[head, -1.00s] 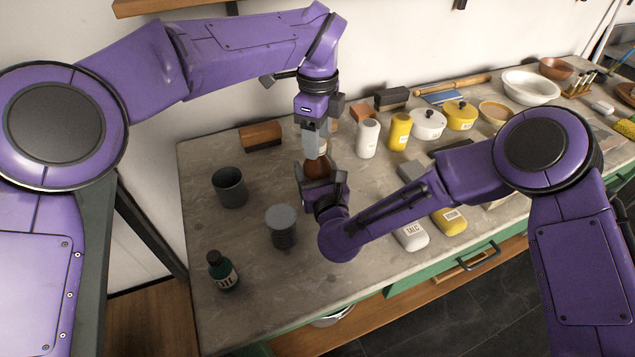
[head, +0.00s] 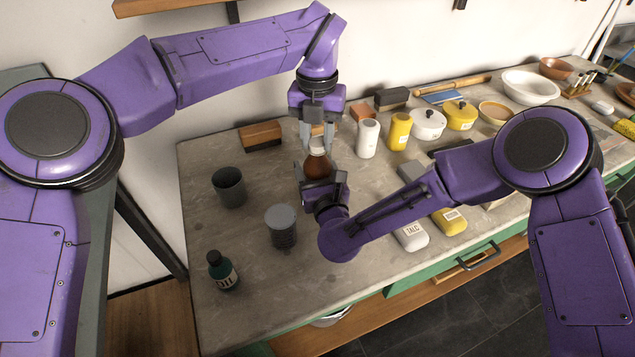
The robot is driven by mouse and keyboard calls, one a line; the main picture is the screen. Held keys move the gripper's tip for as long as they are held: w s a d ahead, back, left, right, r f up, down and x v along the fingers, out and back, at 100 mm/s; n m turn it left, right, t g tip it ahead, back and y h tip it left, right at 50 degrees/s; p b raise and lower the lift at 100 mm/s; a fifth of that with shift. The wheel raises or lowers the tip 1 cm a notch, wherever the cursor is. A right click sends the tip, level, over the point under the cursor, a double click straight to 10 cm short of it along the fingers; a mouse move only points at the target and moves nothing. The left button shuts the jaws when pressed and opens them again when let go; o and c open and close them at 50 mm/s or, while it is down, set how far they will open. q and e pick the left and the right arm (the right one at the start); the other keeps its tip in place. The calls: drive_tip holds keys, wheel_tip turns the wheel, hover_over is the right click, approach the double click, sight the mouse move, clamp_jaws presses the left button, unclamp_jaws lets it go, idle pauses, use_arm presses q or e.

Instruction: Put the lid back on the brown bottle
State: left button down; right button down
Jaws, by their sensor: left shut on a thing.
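The brown bottle (head: 317,166) stands upright on the stone counter, its lower part hidden by my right gripper. A white lid (head: 317,144) is at the bottle's top, between the fingers of my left gripper (head: 318,146), which points straight down and is shut on it. Whether the lid is seated on the neck or just above it is too small to tell. My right gripper (head: 320,180) reaches in low from the front, with a finger on each side of the bottle; how firmly it closes on the bottle is hidden.
White and yellow containers, pots and bowls crowd the right. A wooden block brush (head: 260,136) lies behind.

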use_arm(q)
drive_tip(key=m, duration=0.6)
drive_tip(key=c, duration=0.7)
unclamp_jaws()
drive_tip(key=shift+o, duration=0.2)
wheel_tip(320, 180, up, 12)
use_arm(e)
drive_tip(key=shift+c, duration=0.2)
unclamp_jaws()
